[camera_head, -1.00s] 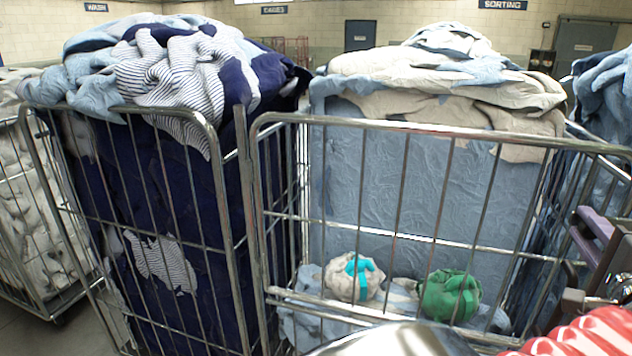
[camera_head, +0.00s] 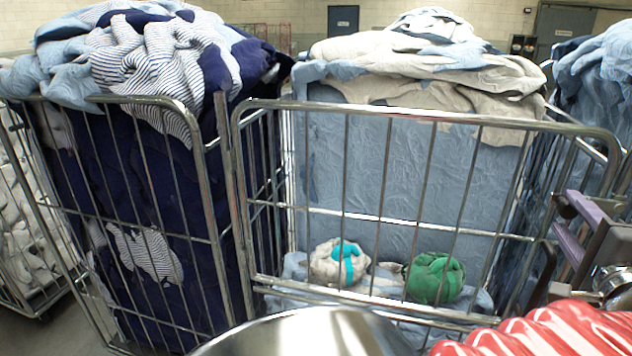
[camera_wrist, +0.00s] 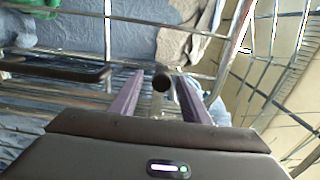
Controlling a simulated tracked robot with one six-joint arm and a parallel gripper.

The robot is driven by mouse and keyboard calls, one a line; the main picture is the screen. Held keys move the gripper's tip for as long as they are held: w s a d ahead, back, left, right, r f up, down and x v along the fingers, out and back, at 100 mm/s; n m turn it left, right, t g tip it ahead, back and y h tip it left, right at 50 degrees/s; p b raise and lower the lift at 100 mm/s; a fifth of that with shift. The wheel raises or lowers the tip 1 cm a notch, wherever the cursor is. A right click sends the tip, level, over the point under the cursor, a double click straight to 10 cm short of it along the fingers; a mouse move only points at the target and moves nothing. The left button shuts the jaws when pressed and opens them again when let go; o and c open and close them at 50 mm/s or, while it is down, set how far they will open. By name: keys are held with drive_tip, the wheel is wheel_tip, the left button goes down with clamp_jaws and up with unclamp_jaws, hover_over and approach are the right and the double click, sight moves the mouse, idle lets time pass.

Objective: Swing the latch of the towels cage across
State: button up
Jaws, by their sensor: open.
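The wire cage (camera_head: 400,112) in the middle holds a tall stack of light blue and cream cloth; I take it as the towels cage. My gripper (camera_head: 560,214) is at its right front side, its two purple fingers open. In the wrist view my gripper (camera_wrist: 160,76) shows a round dark knob (camera_wrist: 161,82) between the fingers, with gaps on both sides. A dark bar (camera_wrist: 60,70) lies left of the fingers; it may be part of the latch. In the head view a dark bent piece (camera_head: 541,275) shows just left of my gripper. The latch's pivot is not clear.
A cream bundle with a turquoise band (camera_head: 338,262) and a green bundle (camera_head: 433,277) lie low in the cage. A cage of dark blue cloth (camera_head: 160,210) stands close on the left. Another light blue pile (camera_head: 600,75) is at the right.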

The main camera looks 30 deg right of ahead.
drive_tip(key=v, duration=1.1)
idle(0.3)
drive_tip(key=shift+w, duration=0.1)
idle(0.6)
drive_tip(key=w+a+f+n+g+y, duration=0.4)
drive_tip(key=w+a+f+n+y, duration=0.25)
drive_tip(key=w+f+n, duration=0.45)
drive_tip(key=w+a+f+n+g+y, duration=0.55)
drive_tip(key=w+f+n+y, duration=0.35)
drive_tip(key=f, duration=0.5)
drive_tip(key=w+a+r+n+t+h, duration=0.1)
drive_tip(key=a+r+n, duration=0.2)
drive_tip(key=a, duration=0.9)
drive_tip(key=w+a+r+n+t+h, duration=0.1)
drive_tip(key=a+r+n+h, duration=0.1)
drive_tip(key=a, duration=1.1)
wheel_tip(320, 180, up, 2)
drive_tip(key=shift+r+n, duration=0.15)
drive_tip(key=shift+n, duration=0.65)
